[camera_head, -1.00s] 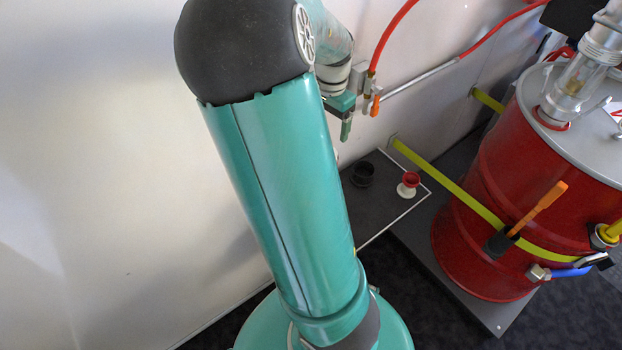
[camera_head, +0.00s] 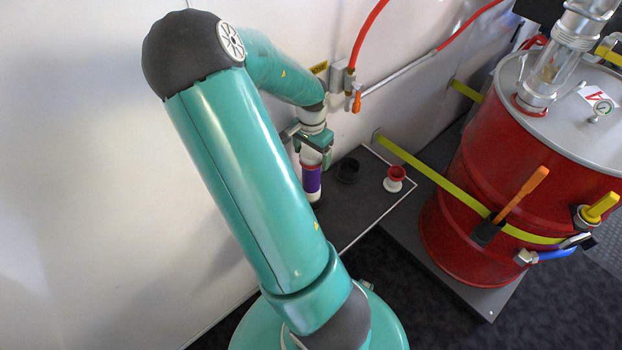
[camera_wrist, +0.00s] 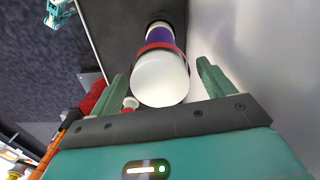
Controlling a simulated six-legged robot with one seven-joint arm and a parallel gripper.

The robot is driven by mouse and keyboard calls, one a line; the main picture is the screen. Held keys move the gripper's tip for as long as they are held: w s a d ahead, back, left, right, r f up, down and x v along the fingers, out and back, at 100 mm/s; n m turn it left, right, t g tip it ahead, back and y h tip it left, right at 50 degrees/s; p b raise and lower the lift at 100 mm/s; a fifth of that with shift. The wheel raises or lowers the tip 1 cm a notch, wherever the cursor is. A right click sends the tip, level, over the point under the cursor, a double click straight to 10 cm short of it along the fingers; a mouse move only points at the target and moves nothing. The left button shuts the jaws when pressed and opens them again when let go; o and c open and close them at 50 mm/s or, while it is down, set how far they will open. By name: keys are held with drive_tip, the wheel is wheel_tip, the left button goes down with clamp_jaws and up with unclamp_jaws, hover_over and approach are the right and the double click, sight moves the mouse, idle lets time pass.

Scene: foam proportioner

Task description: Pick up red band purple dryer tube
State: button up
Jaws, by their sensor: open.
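The dryer tube (camera_head: 312,180) stands upright on the dark mat near the wall, with a purple body and a red band near its white top. In the wrist view the white top of the tube (camera_wrist: 160,80) faces me, with the red band and purple part behind it. My gripper (camera_head: 312,150) is open just above the tube. In the wrist view the two green fingers of my gripper (camera_wrist: 160,74) lie on either side of the white top, with gaps visible. My arm partly hides the area left of the tube.
A black cup (camera_head: 348,170) and a red-and-white cup (camera_head: 395,178) stand on the dark mat (camera_head: 350,215) right of the tube. A large red drum (camera_head: 470,215) with a yellow strap is farther right. The white wall (camera_head: 80,180) is close behind the tube.

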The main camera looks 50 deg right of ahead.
drive_tip(key=shift+f, duration=0.7)
drive_tip(key=c, duration=1.7)
drive_tip(key=shift+r, duration=0.2)
